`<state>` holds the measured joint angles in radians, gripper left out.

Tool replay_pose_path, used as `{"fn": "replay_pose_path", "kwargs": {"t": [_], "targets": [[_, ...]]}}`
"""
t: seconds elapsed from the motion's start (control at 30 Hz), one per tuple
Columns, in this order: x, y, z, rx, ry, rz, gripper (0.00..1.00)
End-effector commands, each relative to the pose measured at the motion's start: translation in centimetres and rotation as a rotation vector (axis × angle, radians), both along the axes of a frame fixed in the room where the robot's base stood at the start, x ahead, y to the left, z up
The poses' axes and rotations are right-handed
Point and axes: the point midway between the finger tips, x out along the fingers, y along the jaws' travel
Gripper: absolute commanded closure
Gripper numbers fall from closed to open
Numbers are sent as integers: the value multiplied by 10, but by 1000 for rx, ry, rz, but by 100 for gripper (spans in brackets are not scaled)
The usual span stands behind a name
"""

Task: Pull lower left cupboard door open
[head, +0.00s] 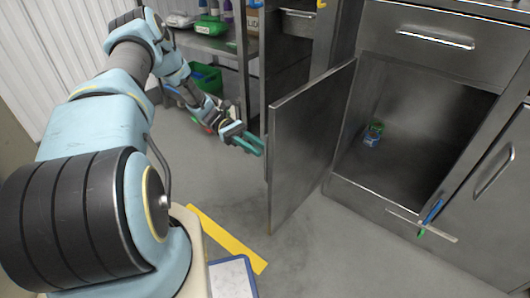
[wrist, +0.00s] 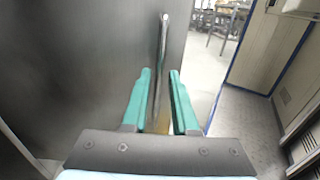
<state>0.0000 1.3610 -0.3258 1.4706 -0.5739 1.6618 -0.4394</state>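The lower left cupboard door (head: 305,145), a grey metal panel, stands swung wide open in the head view, baring the cupboard inside (head: 415,125). My gripper (head: 255,144) is at the door's free edge, on its outer face. In the wrist view, my teal fingers (wrist: 161,75) are apart, one on each side of a thin upright metal handle (wrist: 160,50). Gaps show beside the handle, so the fingers do not look clamped on it. The door's outer face (wrist: 80,70) fills the left. The handle is hidden in the head view.
A small blue and green item (head: 372,136) stands inside the cupboard. A shelf rack (head: 215,42) with a green crate (head: 207,78) stands behind my arm. Floor before the door is mostly clear, with yellow tape (head: 228,240).

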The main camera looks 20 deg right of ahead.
Motion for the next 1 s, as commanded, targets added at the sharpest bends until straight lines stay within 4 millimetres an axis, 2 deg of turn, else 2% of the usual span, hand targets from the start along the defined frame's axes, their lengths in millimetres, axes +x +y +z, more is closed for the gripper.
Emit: {"fn": "replay_pose_path", "kwargs": {"t": [0.2,0.4,1.0], "targets": [[37,22,-1,1,-2,2,73],[55,33,-1,0,0,1,73],[59,36,3,12,-23,-3,73]]}}
